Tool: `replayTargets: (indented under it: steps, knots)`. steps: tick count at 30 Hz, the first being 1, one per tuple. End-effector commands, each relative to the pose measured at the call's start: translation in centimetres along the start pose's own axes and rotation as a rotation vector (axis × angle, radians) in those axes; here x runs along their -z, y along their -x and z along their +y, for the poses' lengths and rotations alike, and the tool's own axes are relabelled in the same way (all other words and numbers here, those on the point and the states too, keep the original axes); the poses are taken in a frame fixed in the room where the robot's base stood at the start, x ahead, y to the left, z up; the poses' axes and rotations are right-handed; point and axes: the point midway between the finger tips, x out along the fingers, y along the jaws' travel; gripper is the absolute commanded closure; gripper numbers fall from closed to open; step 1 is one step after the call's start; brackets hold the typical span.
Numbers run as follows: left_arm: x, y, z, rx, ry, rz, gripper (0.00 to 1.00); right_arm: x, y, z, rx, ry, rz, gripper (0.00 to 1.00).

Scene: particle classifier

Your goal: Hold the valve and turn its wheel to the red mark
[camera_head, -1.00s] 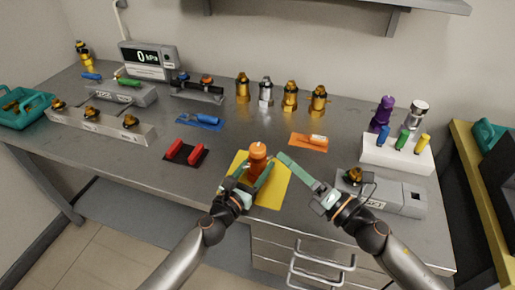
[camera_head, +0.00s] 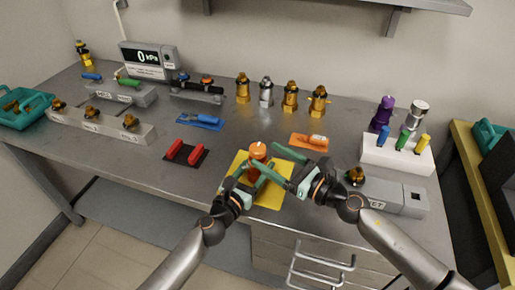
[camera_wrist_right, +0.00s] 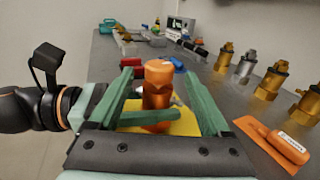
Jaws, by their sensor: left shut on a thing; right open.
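The valve (camera_head: 257,151) is an orange cylinder with a faceted orange top, standing upright over the yellow mat (camera_head: 270,196). My left gripper (camera_head: 256,172) is shut on its lower body; one of its green fingers crosses in front of the valve (camera_wrist_right: 157,98) in the right wrist view. My right gripper (camera_head: 264,156) is open, its fingers reaching in from the right near the valve's top. In the right wrist view the valve's top shows between the two fingers, with gaps on both sides. I cannot make out a red mark.
An orange mat (camera_head: 301,145) with an orange-handled tool lies just beyond my right gripper. A grey block (camera_head: 402,198) and a white stand (camera_head: 385,156) with coloured handles stand to the right. A dark mat (camera_head: 186,153) with red pieces lies left. Several brass valves stand at the back.

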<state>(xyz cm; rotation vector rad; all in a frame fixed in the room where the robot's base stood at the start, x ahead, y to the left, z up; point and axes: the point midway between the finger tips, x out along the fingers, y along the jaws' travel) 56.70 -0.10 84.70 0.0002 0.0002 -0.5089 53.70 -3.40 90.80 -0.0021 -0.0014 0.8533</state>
Motion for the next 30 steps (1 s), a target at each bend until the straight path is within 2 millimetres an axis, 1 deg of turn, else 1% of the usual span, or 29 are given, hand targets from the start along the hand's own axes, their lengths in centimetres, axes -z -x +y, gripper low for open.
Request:
replayTargets:
  steps: [1, 3, 6, 9, 13, 20, 30]
  knots:
    - [0.0, 0.0, 0.0, 0.000, 0.000, 0.000, 1.00, -0.2, -1.1, 0.0, 0.000, 0.000, -0.003, 0.18]
    - [0.0, 0.0, 0.0, -0.001, 0.000, 0.000, 1.00, -0.1, -2.2, 0.1, 0.000, -0.001, -0.003, 0.18]
    - [0.0, 0.0, 0.0, -0.001, 0.000, 0.000, 1.00, -0.1, -3.4, 0.0, 0.001, -0.002, -0.002, 0.18]
    - [0.0, 0.0, 0.0, -0.001, 0.000, 0.000, 1.00, 0.0, -4.1, 0.0, 0.000, -0.002, -0.001, 0.18]
    - [0.0, 0.0, 0.0, -0.001, 0.000, 0.000, 1.00, 0.0, -4.5, 0.0, 0.000, -0.001, 0.000, 0.18]
    - [0.0, 0.0, 0.0, -0.001, 0.000, 0.000, 1.00, 0.0, -4.5, 0.0, 0.000, -0.001, 0.000, 0.18]
    - [0.0, 0.0, 0.0, -0.001, 0.000, 0.000, 1.00, 0.0, -4.5, 0.0, 0.000, -0.002, 0.000, 0.56]
